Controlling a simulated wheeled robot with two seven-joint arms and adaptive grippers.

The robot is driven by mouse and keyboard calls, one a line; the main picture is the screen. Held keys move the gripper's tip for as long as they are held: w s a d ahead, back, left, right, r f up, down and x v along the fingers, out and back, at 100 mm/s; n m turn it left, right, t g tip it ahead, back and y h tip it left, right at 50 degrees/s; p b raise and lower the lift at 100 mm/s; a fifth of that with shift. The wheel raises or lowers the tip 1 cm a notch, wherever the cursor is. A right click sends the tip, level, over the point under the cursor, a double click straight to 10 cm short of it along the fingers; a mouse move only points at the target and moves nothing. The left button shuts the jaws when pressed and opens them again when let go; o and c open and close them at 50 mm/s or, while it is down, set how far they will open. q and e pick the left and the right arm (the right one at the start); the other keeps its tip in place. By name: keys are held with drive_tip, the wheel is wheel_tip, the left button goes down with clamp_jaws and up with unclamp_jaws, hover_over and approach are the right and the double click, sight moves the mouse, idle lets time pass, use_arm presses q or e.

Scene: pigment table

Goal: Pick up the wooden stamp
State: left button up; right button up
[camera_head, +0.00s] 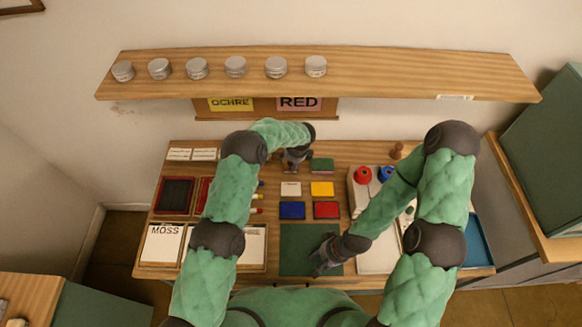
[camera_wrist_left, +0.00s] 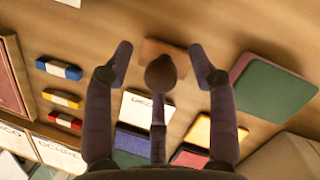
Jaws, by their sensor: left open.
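The wooden stamp shows in the left wrist view as a round brown knob (camera_wrist_left: 160,74) with a reddish-brown block (camera_wrist_left: 164,53) behind it. My left gripper (camera_wrist_left: 167,65) is open, one finger on each side of the knob, with gaps on both sides. In the head view my left gripper (camera_head: 295,160) is low over the back of the table and hides the stamp there. My right gripper (camera_head: 325,255) is over the dark green mat (camera_head: 297,242) at the front; its jaws are too small to read.
A green block (camera_head: 322,165) lies just right of my left gripper. White, yellow (camera_head: 322,189), blue (camera_head: 292,210) and red (camera_head: 326,209) pads lie in front. A tray (camera_head: 375,262) with red and blue jars stands right. Small tins line the shelf (camera_head: 420,75) above.

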use_arm(q)
clamp_jaws()
drive_tip(key=shift+r, duration=0.1)
idle(0.4)
drive_tip(key=shift+r, duration=0.65)
use_arm(e)
drive_tip(key=shift+r, duration=0.1)
wheel_tip(320, 180, up, 4)
drive_tip(key=p, duration=0.4)
drive_tip(key=shift+r+p, duration=0.25)
drive_tip(key=shift+p, duration=0.05)
drive_tip(key=shift+r+p, duration=0.25)
drive_tip(key=shift+p, duration=0.05)
use_arm(q)
drive_tip(key=s+d+r, duration=0.1)
drive_tip(key=s+r, duration=1)
drive_tip(key=s, duration=0.3)
drive_tip(key=shift+r, duration=0.25)
